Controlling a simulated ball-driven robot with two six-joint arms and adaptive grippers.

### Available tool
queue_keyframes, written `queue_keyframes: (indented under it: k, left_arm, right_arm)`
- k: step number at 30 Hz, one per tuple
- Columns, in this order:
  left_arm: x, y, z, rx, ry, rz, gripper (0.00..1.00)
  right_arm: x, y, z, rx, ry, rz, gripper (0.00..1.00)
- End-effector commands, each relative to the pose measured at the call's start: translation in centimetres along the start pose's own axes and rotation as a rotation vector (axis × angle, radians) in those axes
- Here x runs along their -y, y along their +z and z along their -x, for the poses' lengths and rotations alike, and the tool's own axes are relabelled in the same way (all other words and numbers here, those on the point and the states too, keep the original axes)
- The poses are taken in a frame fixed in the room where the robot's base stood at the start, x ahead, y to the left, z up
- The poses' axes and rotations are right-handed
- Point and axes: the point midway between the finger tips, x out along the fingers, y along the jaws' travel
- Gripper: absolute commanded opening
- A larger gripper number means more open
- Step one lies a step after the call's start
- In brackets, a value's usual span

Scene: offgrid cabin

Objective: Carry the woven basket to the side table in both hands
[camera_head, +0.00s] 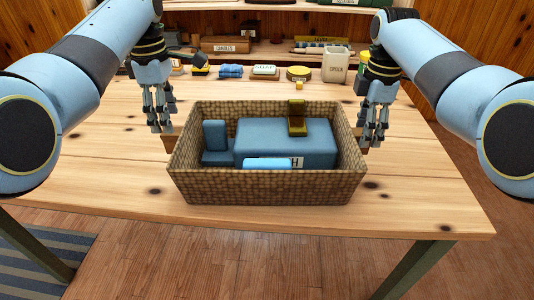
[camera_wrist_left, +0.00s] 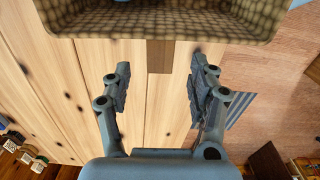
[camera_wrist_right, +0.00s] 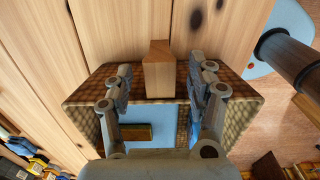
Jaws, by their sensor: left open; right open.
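The woven basket (camera_head: 270,188) stands upright on the wooden table (camera_head: 110,190). It holds a large blue box (camera_head: 285,140), smaller blue items and an olive-yellow piece (camera_head: 297,122). My left gripper (camera_head: 160,125) is open beside the basket's left end. In the left wrist view a wooden handle (camera_wrist_left: 160,56) sticks out from the basket wall (camera_wrist_left: 160,20), ahead of and between the open fingers. My right gripper (camera_head: 375,138) is open at the right end. In the right wrist view the other wooden handle (camera_wrist_right: 158,72) lies between its fingers; contact cannot be told.
The table is bare left and right of the basket. A striped rug (camera_head: 45,262) lies on the floor at left.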

Motion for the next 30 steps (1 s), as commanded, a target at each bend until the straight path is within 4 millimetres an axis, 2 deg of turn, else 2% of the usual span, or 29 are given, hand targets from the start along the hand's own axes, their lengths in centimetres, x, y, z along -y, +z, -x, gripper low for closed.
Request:
queue_keyframes:
  k: [3, 9, 14, 22, 23, 30]
  left_arm:
    - [0.1, 0.0, -2.3, 0.000, -0.004, 0.000, 0.60]
    - [0.0, 0.0, -4.7, 0.000, -0.001, 0.000, 0.60]
    - [0.0, 0.0, -5.5, 0.000, 0.000, 0.000, 0.60]
    - [0.0, 0.0, -5.7, 0.000, 0.001, 0.000, 0.60]
    - [0.0, 0.0, -5.7, 0.000, 0.001, 0.000, 0.58]
    - [0.0, 0.0, -5.6, 0.000, 0.001, 0.000, 0.27]
  right_arm:
    - [0.0, 0.0, -2.2, 0.000, -0.004, 0.000, 0.56]
    - [0.0, 0.0, -4.7, 0.000, -0.002, 0.000, 0.56]
    - [-0.1, 0.0, -5.5, 0.000, 0.001, -0.001, 0.56]
    - [0.0, 0.0, -5.6, 0.000, 0.001, 0.000, 0.56]
    - [0.0, 0.0, -5.6, 0.000, 0.001, 0.000, 0.55]
    - [0.0, 0.0, -5.6, 0.000, 0.001, 0.000, 0.24]
